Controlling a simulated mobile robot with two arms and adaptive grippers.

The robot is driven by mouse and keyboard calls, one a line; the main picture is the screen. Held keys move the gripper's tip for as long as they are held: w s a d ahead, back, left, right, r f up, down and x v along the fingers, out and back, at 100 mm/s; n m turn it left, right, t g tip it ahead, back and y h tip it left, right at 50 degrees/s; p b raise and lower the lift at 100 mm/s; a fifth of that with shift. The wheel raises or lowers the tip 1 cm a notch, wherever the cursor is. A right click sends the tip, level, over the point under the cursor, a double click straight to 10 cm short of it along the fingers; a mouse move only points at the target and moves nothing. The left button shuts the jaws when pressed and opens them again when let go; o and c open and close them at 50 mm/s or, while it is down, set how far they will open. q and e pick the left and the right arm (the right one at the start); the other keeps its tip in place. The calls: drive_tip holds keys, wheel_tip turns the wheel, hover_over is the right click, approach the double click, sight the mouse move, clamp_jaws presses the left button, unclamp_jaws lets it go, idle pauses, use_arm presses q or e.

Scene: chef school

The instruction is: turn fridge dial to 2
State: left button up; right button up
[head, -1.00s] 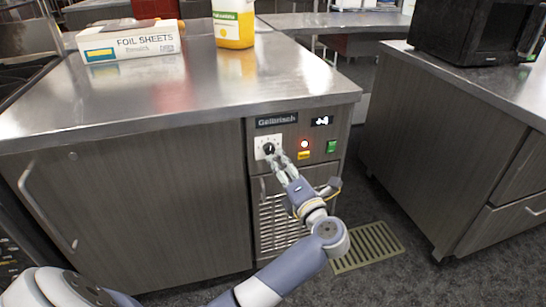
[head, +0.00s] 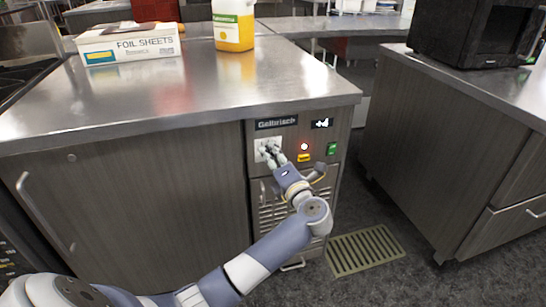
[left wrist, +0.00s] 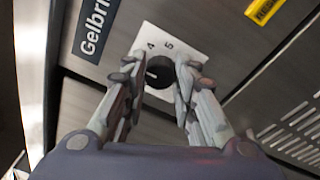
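The fridge dial is a black round knob on a white numbered plate, seen between my fingertips in the left wrist view (left wrist: 158,73). Its white mark points toward the plate's upper-left side; the digits 4 and 5 are readable and the other numbers are hidden. In the head view the white plate (head: 260,146) shows beside my fingers, which mostly cover the knob. My left gripper (head: 271,153) is open, with one finger on each side of the knob, very close to it; firm contact cannot be made out. My right gripper is in no view.
A steel counter edge (head: 180,121) overhangs above. A foil sheets box (head: 130,44) and yellow bottle (head: 233,28) stand on top.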

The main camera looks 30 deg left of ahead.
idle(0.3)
use_arm(q)
drive_tip(key=shift+f+n, duration=0.15)
drive_tip(key=shift+n, duration=0.65)
drive_tip(key=n+h+b, duration=0.1)
drive_tip(key=n+b, duration=0.1)
drive_tip(key=n, duration=0.2)
drive_tip(key=shift+n, duration=0.3)
drive_tip(key=shift+c, duration=0.2)
drive_tip(key=shift+n, duration=0.7)
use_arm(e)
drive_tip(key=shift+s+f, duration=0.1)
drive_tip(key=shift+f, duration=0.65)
use_arm(q)
drive_tip(key=shift+r, duration=0.2)
drive_tip(key=o, duration=1.1)
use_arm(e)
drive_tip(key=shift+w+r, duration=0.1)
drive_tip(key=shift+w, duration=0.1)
